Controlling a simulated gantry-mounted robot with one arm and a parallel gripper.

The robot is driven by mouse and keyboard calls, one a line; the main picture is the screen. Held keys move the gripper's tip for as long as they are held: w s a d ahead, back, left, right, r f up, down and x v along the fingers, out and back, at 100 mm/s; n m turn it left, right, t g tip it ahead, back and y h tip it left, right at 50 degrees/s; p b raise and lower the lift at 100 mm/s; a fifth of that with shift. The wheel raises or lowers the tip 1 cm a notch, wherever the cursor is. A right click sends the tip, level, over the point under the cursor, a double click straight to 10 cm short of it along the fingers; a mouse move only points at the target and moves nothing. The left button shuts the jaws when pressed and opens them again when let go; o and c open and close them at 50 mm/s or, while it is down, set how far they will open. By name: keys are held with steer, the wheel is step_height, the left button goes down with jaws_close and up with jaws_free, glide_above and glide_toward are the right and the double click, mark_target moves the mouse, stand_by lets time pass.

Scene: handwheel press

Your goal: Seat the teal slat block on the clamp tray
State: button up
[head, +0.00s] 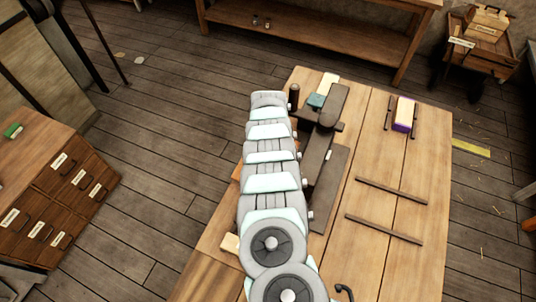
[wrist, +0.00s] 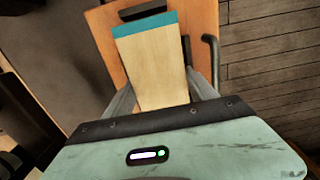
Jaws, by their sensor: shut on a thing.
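The teal slat block (wrist: 153,70), pale wood with a teal band across its far end, shows in the wrist view. My gripper (wrist: 162,92) is shut on it, with grey fingers along both sides near its lower part. An orange-brown wooden board (wrist: 103,38), which looks like the clamp tray, lies behind the block; a dark slot shows beyond the teal end. I cannot tell whether the block touches it. In the head view my arm hides the gripper and held block; a sliver of orange wood (head: 236,172) shows left of the arm.
A purple-and-cream block (head: 404,113) sits between dark rails. A bent dark rod (wrist: 212,60) stands beside the board. The table's right side is mostly clear.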

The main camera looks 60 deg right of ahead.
steer(key=shift+f+b, duration=0.4)
steer(key=shift+f, duration=0.05)
steer(key=o, duration=1.8)
step_height(320, 180, up, 11)
steer(key=shift+f, duration=0.1)
